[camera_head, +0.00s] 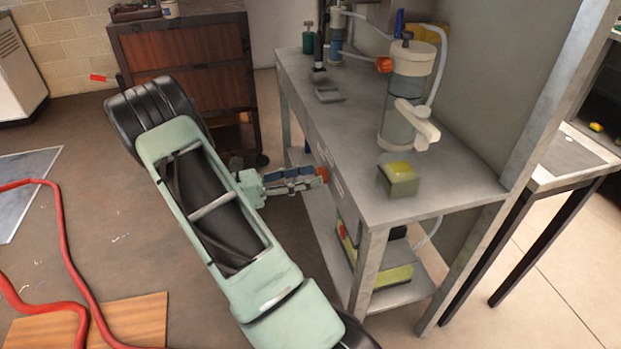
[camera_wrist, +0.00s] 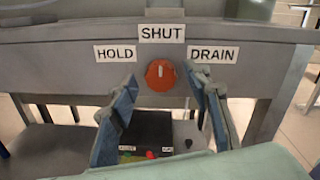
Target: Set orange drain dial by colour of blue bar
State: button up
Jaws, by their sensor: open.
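The orange drain dial (camera_wrist: 160,75) is on the bench's front edge in the wrist view. Its pale mark points up to the SHUT label (camera_wrist: 162,33). The HOLD label (camera_wrist: 115,53) is to its left and the DRAIN label (camera_wrist: 214,54) to its right. My gripper (camera_wrist: 162,87) is open, one finger on each side below the dial, with visible gaps. In the head view, orange shows at the bench edge (camera_head: 323,174) beside my fingertips. A small upright blue piece (camera_head: 399,22) shows behind the canister; I cannot tell if it is the blue bar.
The grey bench (camera_head: 450,190) carries a canister (camera_head: 408,85) with a pale handle and a yellow-topped block (camera_head: 398,178). A dark box (camera_wrist: 150,130) with small labels sits below the dial. A wooden cabinet (camera_head: 185,50) stands behind my arm. A red hose (camera_head: 65,250) lies at left.

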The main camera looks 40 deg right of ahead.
jog(key=shift+s+d, duration=0.25)
jog(key=shift+d, duration=0.25)
jog(key=c, duration=1.2)
jog(key=shift+o, duration=0.2)
jog(key=shift+m, duration=0.3)
jog(key=m, duration=0.5)
jog(key=m+b, duration=0.1)
jog(key=m, duration=0.5)
jog(key=shift+s+a+f+m+g, duration=0.1)
jog(key=shift+s+f+m+g, duration=0.1)
jog(key=shift+m+g, duration=0.1)
